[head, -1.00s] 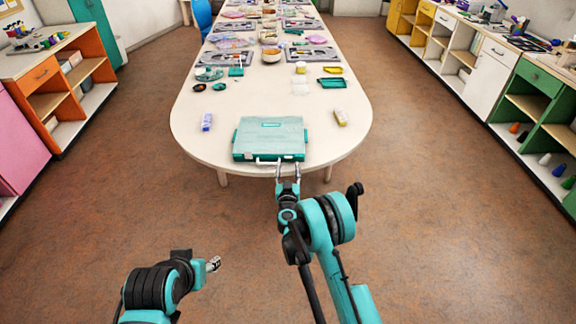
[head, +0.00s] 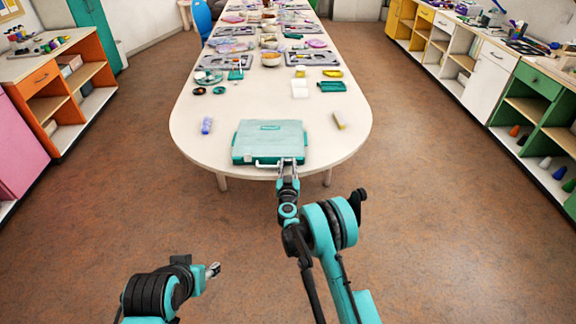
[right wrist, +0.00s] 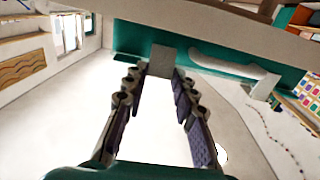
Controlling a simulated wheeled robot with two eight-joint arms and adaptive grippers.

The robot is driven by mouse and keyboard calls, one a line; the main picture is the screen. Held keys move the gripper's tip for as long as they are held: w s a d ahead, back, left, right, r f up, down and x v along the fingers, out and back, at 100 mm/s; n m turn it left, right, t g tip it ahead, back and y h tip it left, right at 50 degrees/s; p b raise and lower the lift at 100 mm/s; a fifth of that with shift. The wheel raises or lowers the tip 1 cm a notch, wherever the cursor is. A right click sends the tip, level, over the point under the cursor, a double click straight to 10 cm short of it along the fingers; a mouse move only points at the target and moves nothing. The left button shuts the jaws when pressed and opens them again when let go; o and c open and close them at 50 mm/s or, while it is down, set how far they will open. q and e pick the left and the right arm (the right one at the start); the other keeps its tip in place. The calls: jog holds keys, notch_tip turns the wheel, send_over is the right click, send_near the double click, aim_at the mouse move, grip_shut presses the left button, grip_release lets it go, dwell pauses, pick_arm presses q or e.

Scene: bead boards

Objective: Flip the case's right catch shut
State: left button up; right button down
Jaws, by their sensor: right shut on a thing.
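The teal case (head: 269,143) lies closed-lidded at the near end of the table, with a white handle (right wrist: 235,65) on its front edge. My right gripper (head: 288,163) is at the front edge, right of the handle in the head view. In the right wrist view, its fingers (right wrist: 160,78) are on either side of a grey catch (right wrist: 162,60) and shut on it. The fingers partly hide how the catch sits. My left gripper (head: 213,270) is low and away from the table; its jaws are too small to read.
A purple-blue item (head: 207,125) stands left of the case and a tan one (head: 340,121) to the right. Trays and craft items cover the white table (head: 190,150) farther back. The floor in front is free.

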jog(key=shift+r, duration=0.15)
jog(key=shift+w+d+r+g+p, duration=0.1)
jog(key=shift+w+r+g+p, duration=0.2)
jog(key=shift+g+p, duration=0.55)
jog(key=shift+w+r+g+p, duration=0.35)
jog(key=shift+r+g+p, duration=0.2)
jog(key=shift+g+p, duration=0.65)
jog(key=shift+w+r+g+p, duration=0.15)
jog(key=shift+w+g+p, duration=0.15)
jog(key=shift+g+p, duration=0.35)
jog(key=shift+w+g+p, duration=0.35)
jog(key=shift+g, duration=0.65)
jog(key=c, duration=1.2)
grip_release()
